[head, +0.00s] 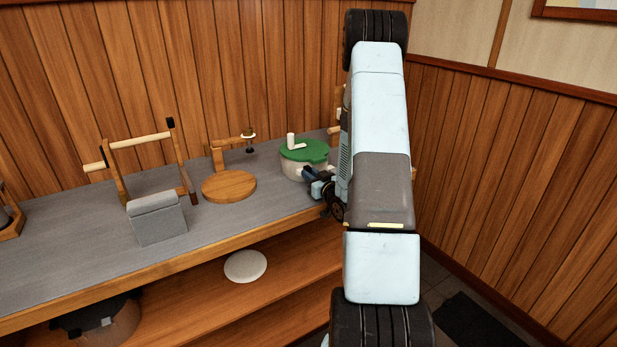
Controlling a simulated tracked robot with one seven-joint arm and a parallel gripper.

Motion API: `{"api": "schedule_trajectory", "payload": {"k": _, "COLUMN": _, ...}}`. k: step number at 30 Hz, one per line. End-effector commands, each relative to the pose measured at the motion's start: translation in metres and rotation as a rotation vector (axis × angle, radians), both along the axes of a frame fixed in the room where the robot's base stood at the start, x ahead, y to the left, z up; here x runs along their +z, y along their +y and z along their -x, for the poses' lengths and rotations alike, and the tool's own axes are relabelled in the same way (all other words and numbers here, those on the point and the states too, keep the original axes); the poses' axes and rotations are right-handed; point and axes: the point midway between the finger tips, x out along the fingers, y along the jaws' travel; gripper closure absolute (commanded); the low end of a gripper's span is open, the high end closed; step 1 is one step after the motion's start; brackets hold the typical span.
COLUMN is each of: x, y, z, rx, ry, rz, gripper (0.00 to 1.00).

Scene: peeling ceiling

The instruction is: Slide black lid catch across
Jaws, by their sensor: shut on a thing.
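A pale round container (295,170) with a green lid (304,151) stands near the back of the counter, left of my arm. A white crank handle rises from the lid. My gripper (312,175) is at the front right of this container, close against its side just below the lid. Its jaws are shut on a small part there, which I take to be the black lid catch. The jaws hide the catch, so its position along the rim cannot be told. My arm covers the container's right surroundings.
A round wooden board with a clamp stand (229,187) stands left of the container. Further left is a wooden frame with a grey block (157,219). A white disc (245,266) and a dark-topped pot (112,325) are on the lower shelf. The grey counter's front strip (90,285) is clear.

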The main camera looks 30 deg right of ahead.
Motion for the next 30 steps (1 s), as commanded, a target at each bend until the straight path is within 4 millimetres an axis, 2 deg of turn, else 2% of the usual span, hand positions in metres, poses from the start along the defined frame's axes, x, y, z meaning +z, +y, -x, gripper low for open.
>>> {"api": "schedule_trajectory", "payload": {"k": 3, "x": -0.0002, "y": -0.0149, "z": -0.0002, "rx": -0.003, "ry": 0.0, "rz": 0.0, "gripper": 1.0}}
{"api": "schedule_trajectory", "payload": {"k": 10, "x": -0.0002, "y": -0.0166, "z": -0.0001, "rx": -0.004, "ry": 0.001, "rz": 0.001, "gripper": 1.0}}
{"api": "schedule_trajectory", "payload": {"k": 11, "x": -0.0002, "y": -0.0168, "z": 0.0, "rx": -0.005, "ry": 0.001, "rz": 0.001, "gripper": 0.77}}
{"api": "schedule_trajectory", "payload": {"k": 19, "x": -0.0001, "y": -0.0158, "z": -0.0001, "rx": -0.003, "ry": 0.0, "rz": 0.0, "gripper": 0.51}}
{"api": "schedule_trajectory", "payload": {"k": 30, "x": -0.0002, "y": -0.0135, "z": 0.0023, "rx": 0.001, "ry": 0.0, "rz": 0.0, "gripper": 0.51}}
